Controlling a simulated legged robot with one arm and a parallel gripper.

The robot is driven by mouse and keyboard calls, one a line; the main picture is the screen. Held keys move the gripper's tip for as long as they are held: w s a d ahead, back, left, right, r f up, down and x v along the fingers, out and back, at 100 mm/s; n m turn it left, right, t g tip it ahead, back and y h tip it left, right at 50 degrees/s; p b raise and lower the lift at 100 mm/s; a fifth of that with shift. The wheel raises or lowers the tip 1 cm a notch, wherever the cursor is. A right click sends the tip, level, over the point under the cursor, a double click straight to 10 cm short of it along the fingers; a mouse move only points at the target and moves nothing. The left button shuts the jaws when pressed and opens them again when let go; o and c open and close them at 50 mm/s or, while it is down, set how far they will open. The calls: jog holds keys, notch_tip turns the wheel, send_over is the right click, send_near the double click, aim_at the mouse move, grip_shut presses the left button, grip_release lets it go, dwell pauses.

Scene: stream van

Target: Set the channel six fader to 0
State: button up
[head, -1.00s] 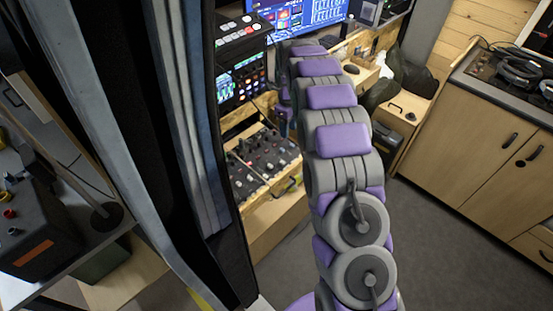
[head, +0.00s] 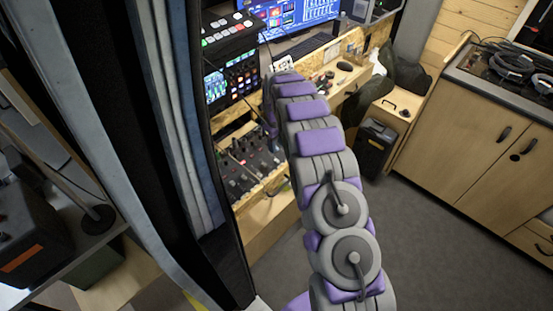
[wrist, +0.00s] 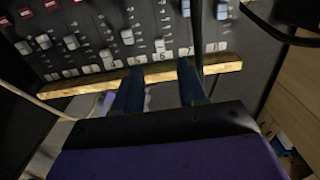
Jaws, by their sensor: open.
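The fader panel (head: 246,165) is a dark sloped console left of my arm in the head view. The wrist view shows its lower edge closely, with several slider caps and a row of small number labels. The label that looks like 6 (wrist: 155,57) lies between my fingertips in the picture. A pale fader cap (wrist: 159,47), low in its slot, sits just above that label and appears to be channel six. My gripper (wrist: 159,70) is open, its two dark fingers apart and pointing at the panel's lower edge. No cap is held. In the head view my arm hides the gripper.
A wooden strip (wrist: 80,86) runs along the panel's lower edge. A cable (wrist: 198,35) crosses the panel's right part. A video switcher (head: 228,38) and a monitor (head: 295,15) stand behind. Floor is clear at right.

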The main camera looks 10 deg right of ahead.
aim_at(276, 160)
notch_tip(276, 160, down, 8)
jog(key=shift+f+b, duration=0.15)
jog(key=shift+b, duration=0.45)
grip_shut()
